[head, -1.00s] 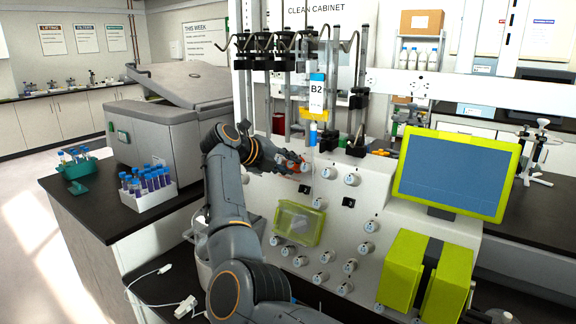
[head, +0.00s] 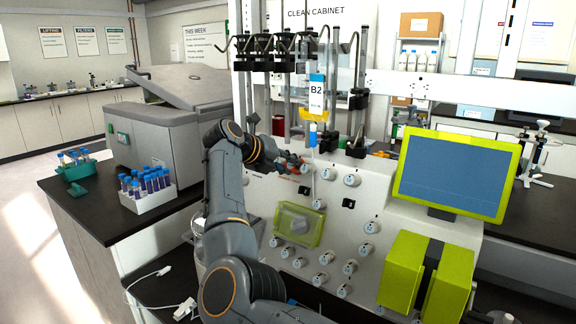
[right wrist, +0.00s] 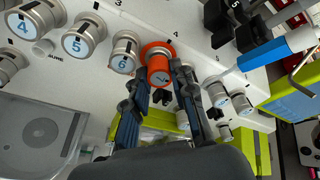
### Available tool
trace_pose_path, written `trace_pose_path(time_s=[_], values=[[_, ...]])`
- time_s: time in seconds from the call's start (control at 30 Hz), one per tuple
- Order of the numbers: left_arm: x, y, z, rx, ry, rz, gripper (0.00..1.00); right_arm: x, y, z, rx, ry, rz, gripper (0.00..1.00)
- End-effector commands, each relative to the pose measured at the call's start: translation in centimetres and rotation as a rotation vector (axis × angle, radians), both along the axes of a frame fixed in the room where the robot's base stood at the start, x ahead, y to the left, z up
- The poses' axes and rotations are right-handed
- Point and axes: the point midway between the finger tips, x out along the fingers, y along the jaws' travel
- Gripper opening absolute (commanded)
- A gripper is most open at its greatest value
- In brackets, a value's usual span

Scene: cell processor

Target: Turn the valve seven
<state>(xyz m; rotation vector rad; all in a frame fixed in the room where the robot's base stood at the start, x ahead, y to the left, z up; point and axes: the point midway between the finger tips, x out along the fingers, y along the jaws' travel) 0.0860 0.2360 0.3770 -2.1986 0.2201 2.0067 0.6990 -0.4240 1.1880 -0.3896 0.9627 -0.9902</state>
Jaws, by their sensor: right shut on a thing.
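The panel of the cell processor (head: 345,215) carries several round silver numbered valve knobs. In the right wrist view, knobs marked 4 (right wrist: 35,18), 5 (right wrist: 84,35) and 6 (right wrist: 125,52) stand in a row. Beside 6 is a valve knob with an orange collar (right wrist: 158,66), in the place of valve seven; its numeral is too small to read surely. My right gripper (right wrist: 162,76) is shut on this knob, one dark finger on each side. In the head view my right gripper (head: 292,164) is at the upper left of the panel. My left gripper is not in view.
A bag marked B2 (head: 316,95) hangs above the panel. A green-framed screen (head: 455,172) stands to the right. More knobs and a yellow-green framed window (head: 298,225) lie below the gripper. A rack of blue-capped tubes (head: 146,190) sits on the left bench.

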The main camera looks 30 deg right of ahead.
Motion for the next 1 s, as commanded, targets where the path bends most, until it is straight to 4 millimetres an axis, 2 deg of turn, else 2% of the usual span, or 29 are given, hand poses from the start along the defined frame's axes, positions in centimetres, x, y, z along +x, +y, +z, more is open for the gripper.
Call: trace_pose_path(time_s=[0.07, 0.1, 0.2, 0.47, 0.6, 0.77, 1.0], values=[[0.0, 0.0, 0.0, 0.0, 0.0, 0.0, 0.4, 0.0, 0.1, -0.4, 0.006, 0.006, 0.0, 0.0], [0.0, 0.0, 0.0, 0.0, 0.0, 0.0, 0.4, 0.0, 0.1, -0.4, 0.006, 0.007, 0.0, 0.31], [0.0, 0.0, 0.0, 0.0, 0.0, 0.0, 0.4, 0.0, 0.1, -0.3, 0.005, 0.006, 0.0, 0.48], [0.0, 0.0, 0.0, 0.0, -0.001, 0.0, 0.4, 0.0, 0.0, -0.1, 0.002, 0.003, 0.0, 0.48], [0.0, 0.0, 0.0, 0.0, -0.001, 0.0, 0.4, -0.1, 0.6, 0.3, 0.002, 0.001, 0.001, 0.48], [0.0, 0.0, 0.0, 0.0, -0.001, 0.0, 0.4, -0.6, 3.0, 1.6, 0.002, 0.0, 0.003, 0.48], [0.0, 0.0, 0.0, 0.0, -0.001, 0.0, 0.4, -1.6, 7.3, 4.2, 0.001, 0.001, 0.003, 0.48]])
